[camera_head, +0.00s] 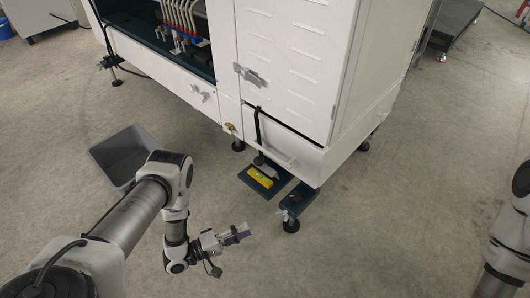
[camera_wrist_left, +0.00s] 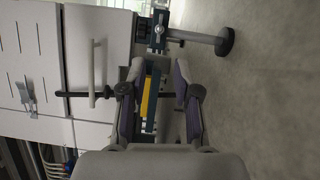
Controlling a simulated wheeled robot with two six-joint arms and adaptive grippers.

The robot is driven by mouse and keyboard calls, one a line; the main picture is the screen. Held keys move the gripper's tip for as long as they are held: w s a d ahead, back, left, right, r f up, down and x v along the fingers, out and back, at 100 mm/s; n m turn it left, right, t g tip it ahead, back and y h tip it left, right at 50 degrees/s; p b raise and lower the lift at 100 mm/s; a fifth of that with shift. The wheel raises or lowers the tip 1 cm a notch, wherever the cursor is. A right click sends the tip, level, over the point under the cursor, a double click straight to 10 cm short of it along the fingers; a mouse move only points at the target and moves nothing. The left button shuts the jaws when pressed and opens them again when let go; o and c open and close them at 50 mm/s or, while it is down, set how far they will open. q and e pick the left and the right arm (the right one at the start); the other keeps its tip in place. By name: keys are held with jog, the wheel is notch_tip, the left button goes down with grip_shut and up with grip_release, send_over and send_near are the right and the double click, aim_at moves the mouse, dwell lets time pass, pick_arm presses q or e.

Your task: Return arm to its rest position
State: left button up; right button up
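My left arm comes in from the left in the head view, bent at the elbow, with its left gripper (camera_head: 236,234) held over the bare floor in front of the machine. In the left wrist view the two purple-grey fingers of this gripper (camera_wrist_left: 158,82) stand apart with nothing held between them. A yellow object shows in the background between the fingers. My right arm (camera_head: 510,245) shows only in part at the right edge, and its gripper is out of view.
The white machine (camera_head: 295,55) stands on round feet ahead. A yellow block (camera_head: 260,178) lies on a dark plate (camera_head: 280,183) low at its front, below a white handle (camera_head: 275,152). A grey bin (camera_head: 108,152) sits on the floor behind my left arm. The floor between my arms is clear.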

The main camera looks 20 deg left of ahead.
pick_arm(q)
jog(key=w+d+r+y+p, duration=0.1)
jog(key=w+d+r+p, duration=0.3)
jog(key=r, duration=0.5)
jog(key=w+d+r+p, duration=0.3)
jog(key=w+r+p, duration=0.1)
jog(key=r, duration=0.4)
jog(key=s+a+f+m+g+y+p, duration=0.1)
jog(key=s+a+m+g+y, duration=0.25)
jog(key=s, duration=0.55)
jog(key=s+a+f+m+g+y+p, duration=0.1)
jog(key=s+a+f+m+g+y, duration=0.1)
jog(key=s+g+y, duration=0.45)
jog(key=s+a+f+m+g+y, duration=0.1)
jog(key=s+a+m+g, duration=0.15)
jog(key=s, duration=0.75)
notch_tip(320, 180, up, 38)
jog(key=m+g+p, duration=0.1)
jog(key=m+p, duration=0.1)
jog(key=p, duration=3.6)
jog(key=shift+s+d, duration=0.15)
jog(key=shift+s, duration=0.1)
